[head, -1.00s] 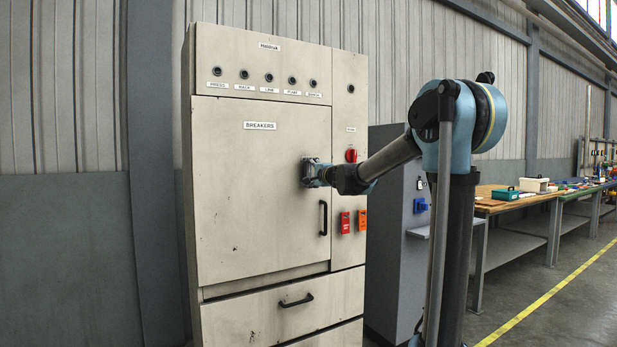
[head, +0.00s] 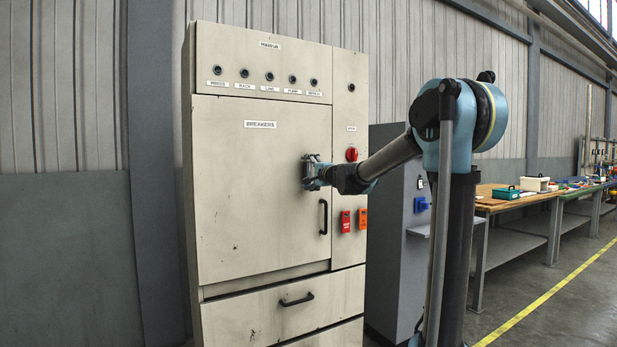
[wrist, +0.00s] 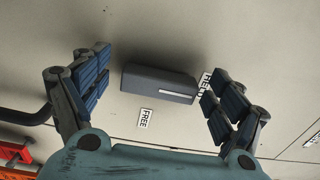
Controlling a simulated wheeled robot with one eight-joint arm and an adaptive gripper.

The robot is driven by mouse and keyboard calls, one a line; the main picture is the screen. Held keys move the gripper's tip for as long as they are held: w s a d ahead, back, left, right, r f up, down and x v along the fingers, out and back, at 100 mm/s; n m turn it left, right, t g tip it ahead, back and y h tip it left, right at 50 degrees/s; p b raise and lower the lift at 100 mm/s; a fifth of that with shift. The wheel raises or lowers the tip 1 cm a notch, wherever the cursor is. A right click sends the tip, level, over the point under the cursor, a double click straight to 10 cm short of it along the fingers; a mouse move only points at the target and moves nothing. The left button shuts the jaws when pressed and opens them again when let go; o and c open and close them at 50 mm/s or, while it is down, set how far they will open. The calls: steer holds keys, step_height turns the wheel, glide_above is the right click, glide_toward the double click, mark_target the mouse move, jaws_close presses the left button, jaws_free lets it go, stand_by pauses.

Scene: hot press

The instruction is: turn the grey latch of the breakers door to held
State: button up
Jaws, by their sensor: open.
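The grey latch (wrist: 150,80) is a short bar on the breakers door (head: 250,215). In the wrist view it lies nearly crosswise, and the white line on it runs to its right end. That end is beside the HELD label (wrist: 206,78), which is partly hidden by a finger. The FREE label (wrist: 145,118) is below the latch. My gripper (wrist: 155,78) is open, with one finger left and one right of the latch, apparently clear of it. In the head view my gripper (head: 311,172) is at the door and hides the latch.
A black door handle (head: 323,217) is below my gripper. A red rotary switch (head: 351,154) and red and orange tags (head: 353,220) are on the right-hand panel. A drawer (head: 280,310) is below the door. A grey cabinet and workbenches (head: 520,205) stand to the right.

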steer(key=shift+s, duration=0.1)
steer(key=v, duration=1.1)
steer(key=shift+s+d, duration=0.25)
steer(key=shift+d, duration=0.1)
steer(key=shift+f, duration=0.1)
steer(key=s+d+f+n+g+h, duration=0.1)
steer(key=s+d+f+n+g, duration=0.3)
steer(key=s+f, duration=0.7)
steer(key=s+d+f+n+g+h, duration=0.1)
steer(key=s+f+n+g, duration=0.35)
steer(key=s+f, duration=0.6)
steer(key=s+d+f+n+g+h, duration=0.2)
steer(key=s+d+f+h, duration=0.6)
steer(key=s+d+f, duration=0.9)
steer(key=s+f+g, duration=0.2)
steer(key=s, duration=0.1)
steer(key=shift+s+n, duration=0.25)
steer(key=shift+n, duration=0.1)
steer(key=shift+f, duration=0.1)
